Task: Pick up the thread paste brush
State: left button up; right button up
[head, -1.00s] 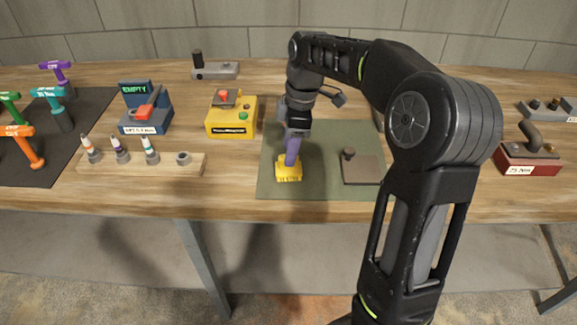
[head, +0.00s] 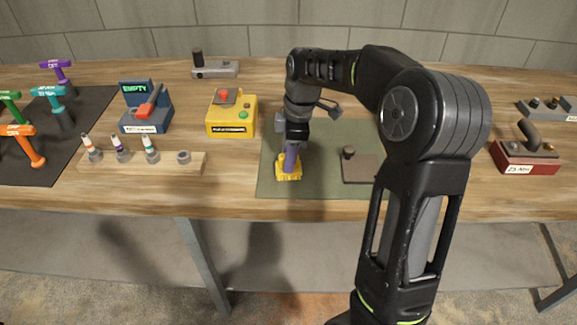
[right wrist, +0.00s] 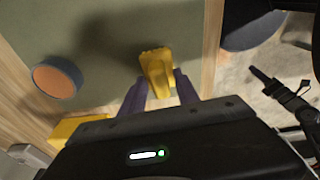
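A yellow object (head: 288,169) stands on the green mat (head: 270,187) below my right gripper (head: 289,158). It may be the thread paste brush, but I cannot tell for sure. In the right wrist view the yellow object (right wrist: 156,68) lies between the two purple fingers of my right gripper (right wrist: 161,78). The fingers are apart, on either side of it; whether either touches it is unclear. My left gripper is not in view.
A yellow box (head: 231,116) stands left of the mat, and a grey-brown block with a knob (head: 360,170) sits on its right. A round orange-topped tin (right wrist: 57,79) shows in the right wrist view. A wooden rack (head: 125,167) holds three colour-tipped bottles.

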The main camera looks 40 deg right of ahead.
grip_shut()
dwell(0.5)
notch_tip(320, 180, up, 10)
jog(key=shift+r+b, duration=0.1)
jog(key=shift+b, duration=0.25)
dwell(0.5)
jog(key=shift+c, duration=2)
grip_release()
grip_shut()
